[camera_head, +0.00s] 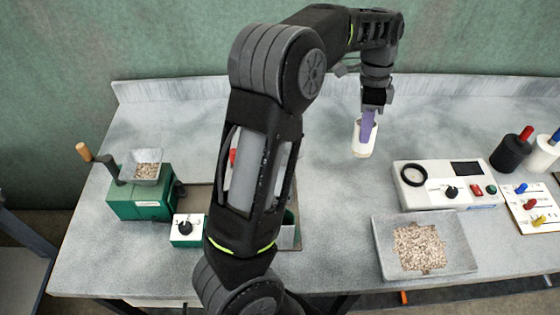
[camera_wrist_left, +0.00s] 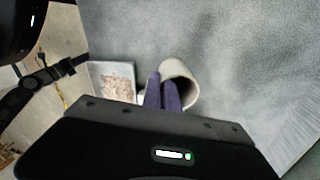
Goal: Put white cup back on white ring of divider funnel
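My left gripper (camera_head: 369,118) is over the back middle of the table, pointing down. Its purple fingers meet the rim of the white cup (camera_head: 362,148). In the left wrist view, the fingers (camera_wrist_left: 162,92) are close together at the cup's left rim. One finger appears inside the cup (camera_wrist_left: 186,82) and one outside, with the wall between them. Whether the cup touches the table is hard to tell. The divider funnel and its white ring cannot be made out; my arm covers the middle left of the table. My right gripper is not in view.
A green mill (camera_head: 140,203) and a small control box (camera_head: 188,230) stand left. A white meter (camera_head: 420,196), a grain tray (camera_head: 458,265), a black bottle (camera_head: 508,154) and a switch board (camera_head: 530,207) stand right. The table around the cup is clear.

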